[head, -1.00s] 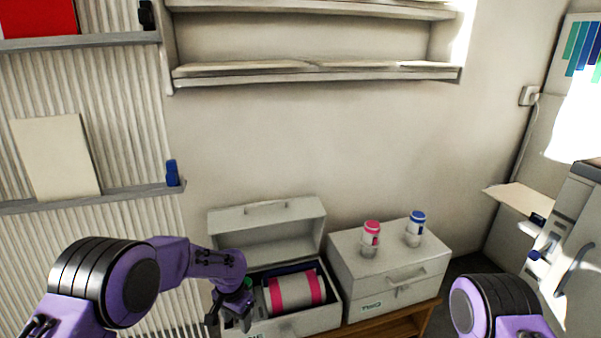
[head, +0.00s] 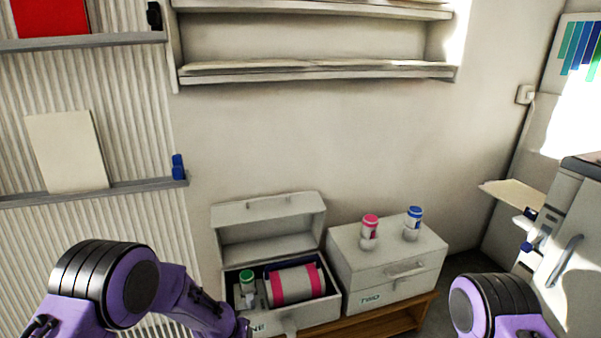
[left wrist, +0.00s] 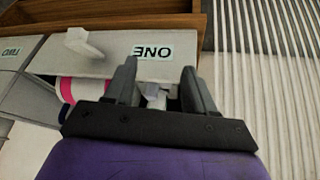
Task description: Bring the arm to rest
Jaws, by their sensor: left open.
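My left arm (head: 185,300) reaches in from the left in the head view, its lower end at the bottom edge in front of the box labelled ONE (head: 305,318). In the left wrist view my left gripper (left wrist: 160,78) is open, its two dark fingers apart in front of the ONE box face (left wrist: 105,62). Nothing is clearly held between the fingers; something pale shows beyond them. My right arm (head: 490,305) shows at the lower right; its gripper is out of view.
Box ONE has its lid (head: 268,228) raised and holds a green-capped bottle (head: 247,288) and a pink-and-white roll (head: 297,284). The closed box TWO (head: 385,268) bears a pink-capped bottle (head: 369,228) and a blue-capped bottle (head: 413,222). A wooden bench (head: 405,322) is underneath.

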